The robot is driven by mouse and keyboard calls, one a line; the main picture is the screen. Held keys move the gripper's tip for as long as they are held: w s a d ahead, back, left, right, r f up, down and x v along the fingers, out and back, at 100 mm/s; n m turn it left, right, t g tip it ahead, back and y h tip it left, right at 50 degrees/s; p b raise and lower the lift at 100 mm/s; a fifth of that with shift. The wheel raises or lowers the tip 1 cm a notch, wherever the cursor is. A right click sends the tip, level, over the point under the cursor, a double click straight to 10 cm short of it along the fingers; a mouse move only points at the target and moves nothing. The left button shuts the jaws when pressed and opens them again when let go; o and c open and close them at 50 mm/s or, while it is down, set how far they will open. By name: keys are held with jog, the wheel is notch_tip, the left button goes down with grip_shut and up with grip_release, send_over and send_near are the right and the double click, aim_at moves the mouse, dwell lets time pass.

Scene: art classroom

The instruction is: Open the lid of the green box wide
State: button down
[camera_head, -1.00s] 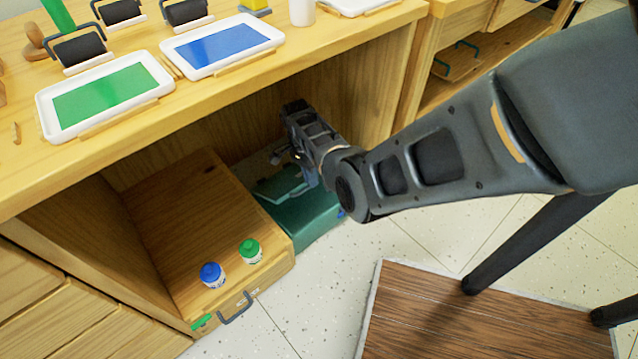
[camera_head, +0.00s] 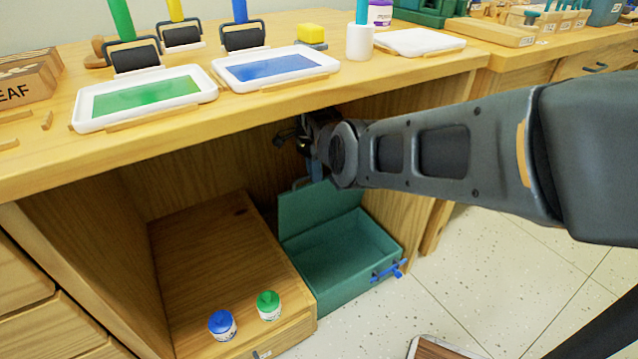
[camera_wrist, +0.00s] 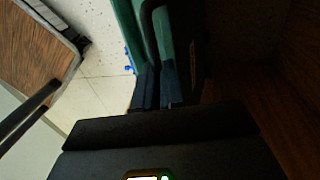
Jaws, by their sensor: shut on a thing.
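The green box (camera_head: 355,285) stands on the floor under the table, right of a low wooden box. Its lid (camera_head: 308,205) stands raised at the back, roughly upright, and the inside looks empty. A blue latch (camera_head: 388,270) shows on the box's front. My gripper (camera_head: 300,140) is at the raised lid, under the tabletop, partly hidden by my own arm. In the wrist view, my gripper (camera_wrist: 158,88) is shut at a dark handle (camera_wrist: 150,18) along the green lid (camera_wrist: 128,30); the exact contact is dark.
The tabletop (camera_head: 250,105) overhangs close above my arm. The wooden box (camera_head: 200,270) on the left bears a blue-capped jar (camera_head: 222,325) and a green-capped jar (camera_head: 268,305). A wooden side panel (camera_head: 415,215) stands right of the green box.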

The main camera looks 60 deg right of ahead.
jog(key=shift+d+f, duration=0.1)
jog(key=shift+f, duration=0.4)
jog(key=c, duration=1.5)
grip_release()
jog(key=shift+c, duration=0.2)
jog(key=o, duration=0.3)
jog(key=shift+w+r, duration=0.15)
jog(key=shift+r, duration=0.1)
jog(key=shift+o, duration=0.2)
jog(key=shift+r, duration=0.1)
